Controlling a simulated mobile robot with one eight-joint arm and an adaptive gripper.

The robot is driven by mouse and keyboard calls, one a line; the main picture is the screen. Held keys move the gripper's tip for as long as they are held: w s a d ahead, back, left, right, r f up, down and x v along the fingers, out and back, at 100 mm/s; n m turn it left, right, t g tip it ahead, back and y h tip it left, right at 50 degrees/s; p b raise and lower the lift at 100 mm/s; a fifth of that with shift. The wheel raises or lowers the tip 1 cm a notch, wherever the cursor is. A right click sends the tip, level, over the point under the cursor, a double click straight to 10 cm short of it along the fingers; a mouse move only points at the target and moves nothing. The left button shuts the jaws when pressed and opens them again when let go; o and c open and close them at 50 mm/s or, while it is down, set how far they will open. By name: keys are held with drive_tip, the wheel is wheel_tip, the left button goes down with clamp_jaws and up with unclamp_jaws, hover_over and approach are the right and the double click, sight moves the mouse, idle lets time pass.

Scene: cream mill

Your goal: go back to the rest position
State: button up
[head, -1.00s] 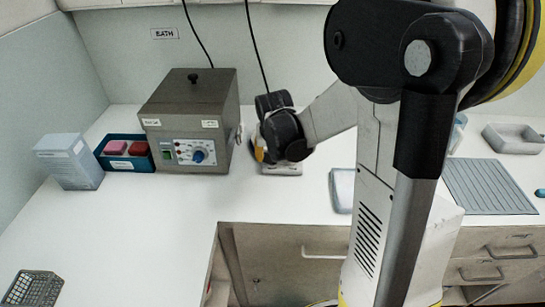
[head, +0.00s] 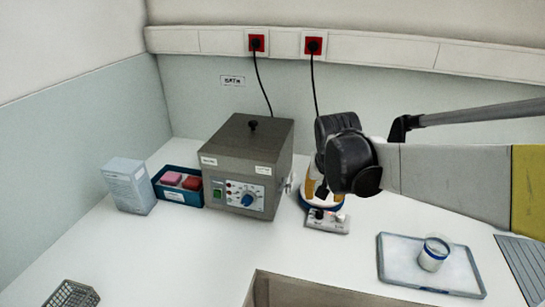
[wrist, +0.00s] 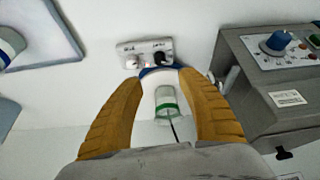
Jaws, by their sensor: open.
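My gripper (head: 318,188) is over the small white hotplate-like device (head: 327,221) beside the grey bath. In the wrist view, the two orange-brown fingers of my gripper (wrist: 164,88) are spread apart. A clear vessel with a green band (wrist: 166,104) shows between them, with gaps to both fingers. Behind it are a blue rim and the device's front panel with two knobs (wrist: 145,54). In the head view my gripper hides the vessel.
The grey bath box (head: 236,172) stands close left of my gripper. Farther left are a blue bin with red and pink items (head: 180,197) and a pale box (head: 129,186). A tray (head: 400,275) with a blue-banded beaker (head: 433,254) lies right. A wire basket (head: 72,295) is front left.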

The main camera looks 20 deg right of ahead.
drive_tip(key=s+a+r+n+t+y, duration=0.1)
drive_tip(key=s+a+n, duration=0.4)
drive_tip(key=s+a, duration=0.8)
drive_tip(key=shift+s+a+r+n+t+y, duration=0.2)
drive_tip(key=shift+s+n+t+y, duration=0.35)
drive_tip(key=shift+t, duration=0.45)
drive_tip(key=shift+w, duration=0.1)
